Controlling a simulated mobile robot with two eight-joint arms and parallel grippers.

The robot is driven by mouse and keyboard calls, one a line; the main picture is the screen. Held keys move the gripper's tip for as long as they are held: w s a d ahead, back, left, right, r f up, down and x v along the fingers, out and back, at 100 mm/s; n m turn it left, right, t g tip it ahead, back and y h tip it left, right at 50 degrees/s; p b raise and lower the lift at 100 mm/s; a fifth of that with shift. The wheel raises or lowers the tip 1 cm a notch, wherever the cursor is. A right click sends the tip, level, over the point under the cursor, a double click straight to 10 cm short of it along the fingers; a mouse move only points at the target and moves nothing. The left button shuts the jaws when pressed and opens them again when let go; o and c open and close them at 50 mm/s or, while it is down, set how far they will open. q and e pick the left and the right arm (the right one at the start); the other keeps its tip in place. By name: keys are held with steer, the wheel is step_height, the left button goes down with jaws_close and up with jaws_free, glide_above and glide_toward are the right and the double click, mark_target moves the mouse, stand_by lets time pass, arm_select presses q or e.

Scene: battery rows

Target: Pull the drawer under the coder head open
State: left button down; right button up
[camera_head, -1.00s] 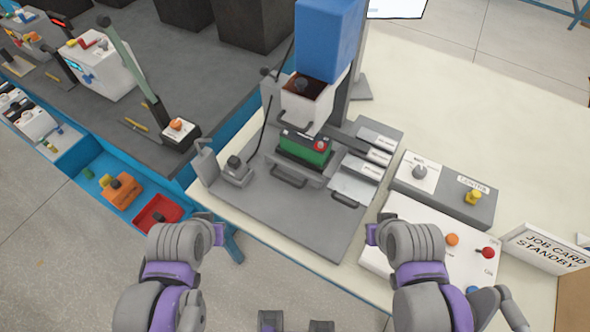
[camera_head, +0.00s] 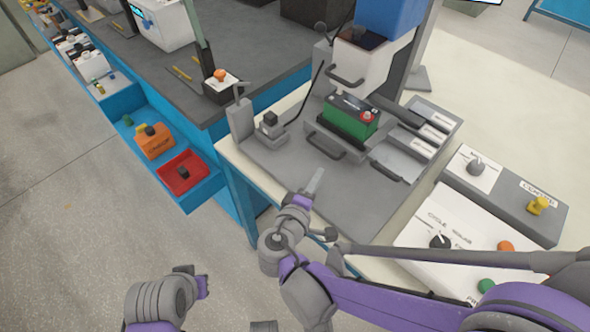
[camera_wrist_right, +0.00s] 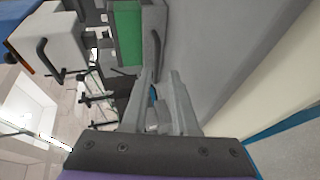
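The coder head is a blue box (camera_head: 388,14) above a pale housing (camera_head: 366,66) with a dark bar handle (camera_head: 345,78). Below it, a green-and-black battery (camera_head: 350,116) sits in a grey holder, with another bar handle (camera_head: 325,150) low on its front. My right gripper (camera_head: 314,182) is in front of and below that lower handle, apart from it in the head view. In the right wrist view, the two fingers (camera_wrist_right: 160,75) are apart with nothing clearly between them, pointing toward the battery holder's handle (camera_wrist_right: 154,55). My left gripper (camera_head: 203,287) is low at left; its fingers are hidden.
A grey block with a knob (camera_head: 270,128) stands left of the holder. Labelled slots (camera_head: 425,140) and a control panel (camera_head: 445,235) lie to the right. A blue bench with a red bin (camera_head: 182,174) is at left. The grey plate before the holder is clear.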

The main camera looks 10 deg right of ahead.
mark_target(318, 161)
steer(key=shift+w+a+f+n+t, duration=0.15)
steer(key=shift+a+n+t, duration=0.25)
steer(key=shift+a, duration=0.55)
steer(key=shift+w+a, duration=0.15)
steer(key=shift+a, duration=0.05)
steer(key=b+x, duration=0.1)
steer(key=x, duration=0.9)
steer(key=shift+w, duration=0.4)
jaws_close()
